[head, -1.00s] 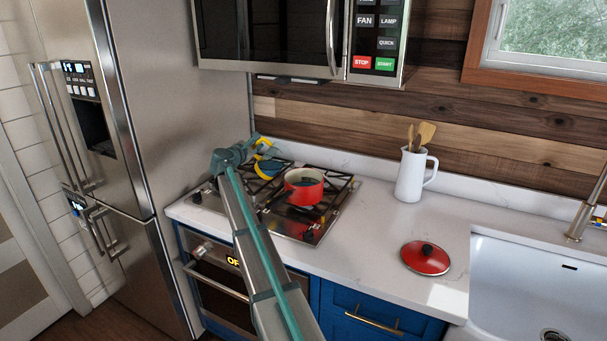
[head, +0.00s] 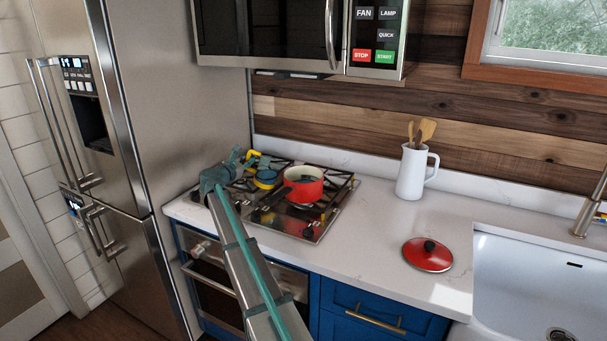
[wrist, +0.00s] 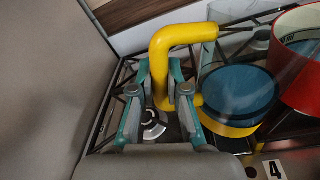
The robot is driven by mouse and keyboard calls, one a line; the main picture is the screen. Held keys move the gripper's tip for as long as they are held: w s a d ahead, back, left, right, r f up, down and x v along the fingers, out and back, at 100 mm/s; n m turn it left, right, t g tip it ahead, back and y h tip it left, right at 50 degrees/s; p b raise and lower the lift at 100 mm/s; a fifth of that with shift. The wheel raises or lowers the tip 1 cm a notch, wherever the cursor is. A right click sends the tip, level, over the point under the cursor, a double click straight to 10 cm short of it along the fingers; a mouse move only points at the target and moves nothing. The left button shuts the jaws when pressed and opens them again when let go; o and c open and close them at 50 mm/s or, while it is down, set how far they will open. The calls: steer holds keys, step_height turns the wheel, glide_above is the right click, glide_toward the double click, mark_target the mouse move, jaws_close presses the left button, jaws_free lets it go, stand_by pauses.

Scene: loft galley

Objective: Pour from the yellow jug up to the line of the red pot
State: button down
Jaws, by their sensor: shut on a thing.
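My gripper (wrist: 163,100) is shut on the handle of the yellow jug (wrist: 232,131), at the left end of the hob. In the wrist view the jug looks about upright, with a flat blue surface inside near its rim. The jug also shows in the head view (head: 266,186), just left of the red pot, partly behind my gripper (head: 240,163). I cannot tell whether its base touches the hob. The red pot (head: 303,193) stands on the hob with some blue inside. It is cut off at the right of the wrist view (wrist: 302,75).
The red lid (head: 428,256) lies on the counter right of the hob (head: 318,229). A white pitcher with wooden utensils (head: 411,176) stands behind it. The fridge (head: 190,110) is close on the left. The microwave (head: 270,35) hangs above. The sink (head: 530,275) is at right.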

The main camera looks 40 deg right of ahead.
steer(key=f+n, duration=0.1)
steer(key=w+a+f+n, duration=0.1)
steer(key=shift+w+f+h, duration=0.25)
steer(key=shift+f+h, duration=0.05)
steer(key=shift+n, duration=0.9)
steer(key=shift+w+a+r+p, duration=0.15)
steer(key=shift+r+p, duration=0.05)
steer(key=shift+r, duration=0.95)
steer(key=shift+w+a+r+p, duration=0.1)
steer(key=shift+r+p, duration=0.1)
steer(key=shift+r, duration=0.95)
steer(key=shift+s, duration=0.1)
